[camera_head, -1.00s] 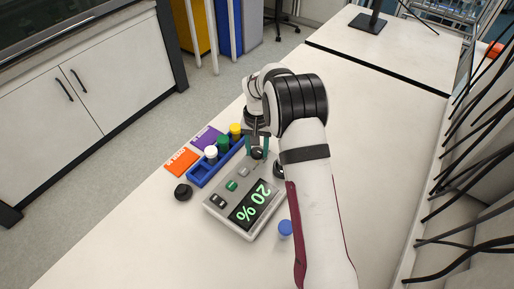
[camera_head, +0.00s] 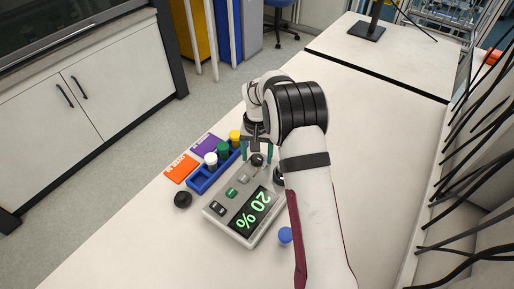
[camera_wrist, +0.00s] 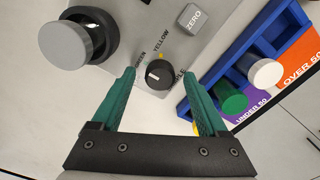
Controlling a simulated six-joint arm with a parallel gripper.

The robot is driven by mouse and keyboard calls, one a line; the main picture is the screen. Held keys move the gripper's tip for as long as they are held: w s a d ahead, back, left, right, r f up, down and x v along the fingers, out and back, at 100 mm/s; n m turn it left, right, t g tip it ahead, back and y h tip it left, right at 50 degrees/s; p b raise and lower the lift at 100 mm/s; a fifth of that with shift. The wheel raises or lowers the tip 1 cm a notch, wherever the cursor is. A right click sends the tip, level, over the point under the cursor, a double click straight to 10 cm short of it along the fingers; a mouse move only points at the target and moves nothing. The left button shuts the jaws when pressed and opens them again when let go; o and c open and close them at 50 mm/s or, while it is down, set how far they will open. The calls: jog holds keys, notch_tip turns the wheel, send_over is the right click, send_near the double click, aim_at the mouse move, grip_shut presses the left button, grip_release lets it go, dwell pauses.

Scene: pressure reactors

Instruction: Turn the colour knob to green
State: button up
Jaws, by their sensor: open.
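The colour knob (camera_wrist: 159,74) is a small round black knob with a white mark, on the grey face of a device. The labels GREEN and YELLOW, with small coloured dots, are printed beside it; a third label is partly hidden by a finger. I cannot tell surely which dot the mark points at. My gripper (camera_wrist: 160,80) is open, its two teal fingers on either side of the knob with gaps to it. In the head view, the knob (camera_head: 257,159) shows between the fingertips of my gripper (camera_head: 257,154).
The device's display (camera_head: 250,207) reads 20 %. A ZERO button (camera_wrist: 194,18) and a grey-topped cylinder (camera_wrist: 72,40) are near the knob. A blue rack (camera_head: 201,184) with white, green and yellow-capped vials stands alongside. A black cap (camera_head: 183,200) and a blue-capped vial (camera_head: 285,236) stand on the bench.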

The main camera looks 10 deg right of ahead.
aim_at(257, 158)
notch_tip(257, 158, up, 16)
jog(key=shift+f, duration=0.2)
